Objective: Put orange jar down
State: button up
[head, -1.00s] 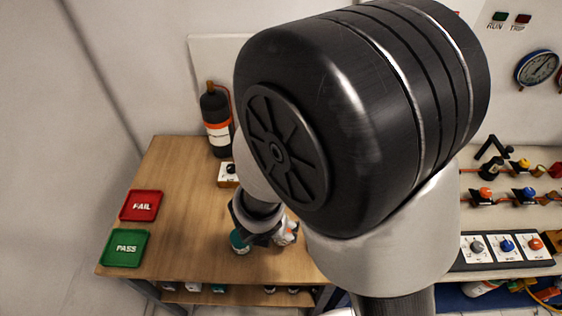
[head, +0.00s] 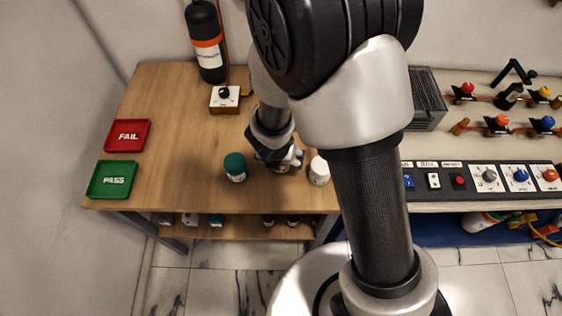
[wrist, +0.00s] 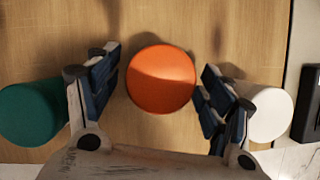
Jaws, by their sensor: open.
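The orange jar (wrist: 161,79) stands on the wooden table in the wrist view, seen from above by its round orange top. My gripper (wrist: 160,88) is open, with one dark-padded finger on each side of the jar and a gap visible at the left finger; the right finger is very close to it. In the head view my gripper (head: 274,156) is low over the table between a teal jar and a white jar, and it hides most of the orange jar.
The teal jar (head: 235,167) stands left of my gripper and the white jar (head: 319,171) right of it, both close by. The red FAIL tray (head: 127,136) and green PASS tray (head: 112,180) lie at the table's left. The table's (head: 180,130) left middle is clear.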

jog(key=shift+w+f, duration=0.25)
jog(key=shift+f, duration=0.4)
jog(key=shift+c, duration=0.5)
jog(key=c, duration=1.3)
jog(key=shift+r, duration=0.1)
jog(key=shift+c, duration=0.2)
jog(key=shift+r, duration=0.1)
